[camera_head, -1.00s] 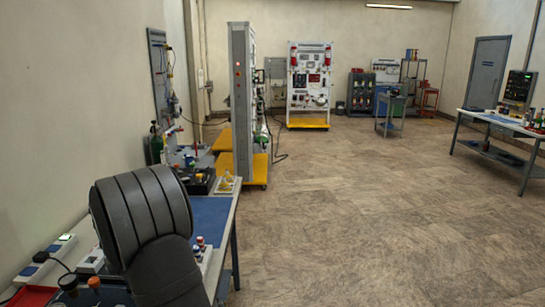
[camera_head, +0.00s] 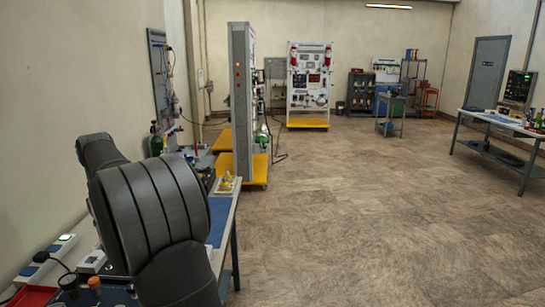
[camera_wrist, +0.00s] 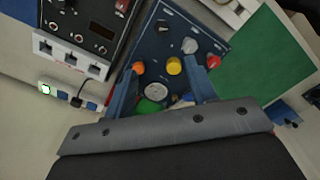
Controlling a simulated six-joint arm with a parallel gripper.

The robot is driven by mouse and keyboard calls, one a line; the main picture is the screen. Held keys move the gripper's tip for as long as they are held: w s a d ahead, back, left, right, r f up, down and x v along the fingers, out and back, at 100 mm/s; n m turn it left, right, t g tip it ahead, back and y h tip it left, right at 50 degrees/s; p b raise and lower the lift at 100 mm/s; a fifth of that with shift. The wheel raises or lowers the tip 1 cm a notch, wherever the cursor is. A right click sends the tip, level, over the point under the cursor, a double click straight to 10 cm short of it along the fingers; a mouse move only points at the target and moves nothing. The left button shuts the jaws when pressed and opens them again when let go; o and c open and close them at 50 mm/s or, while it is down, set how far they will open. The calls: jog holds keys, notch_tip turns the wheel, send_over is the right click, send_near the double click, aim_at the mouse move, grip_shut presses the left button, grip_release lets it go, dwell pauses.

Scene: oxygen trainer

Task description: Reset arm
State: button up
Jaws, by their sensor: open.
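My gripper (camera_wrist: 157,68) is open in the wrist view, its two blue fingers spread apart with nothing clearly held between them. Beyond the fingers is a dark blue panel (camera_wrist: 150,47) with a red-orange knob (camera_wrist: 138,67), a yellow knob (camera_wrist: 174,66), a grey knob (camera_wrist: 189,46) and a round pale disc. A green part shows low between the fingers. I cannot tell how far the panel is from the fingertips. In the head view my dark grey arm fills the lower left over the bench, and the gripper itself does not show there.
A blue-topped bench (camera_head: 219,214) lies under my arm, with a yellow item on a tray (camera_head: 227,184) at its far end. A power strip (camera_head: 47,256) is at left. A tall grey trainer cabinet (camera_head: 241,100) stands beyond. The floor (camera_head: 370,220) at right is clear.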

notch_tip(320, 180, down, 18)
jog(key=shift+r+m, duration=0.25)
jog(key=shift+m, duration=0.65)
jog(key=m, duration=1.5)
dwell(1.2)
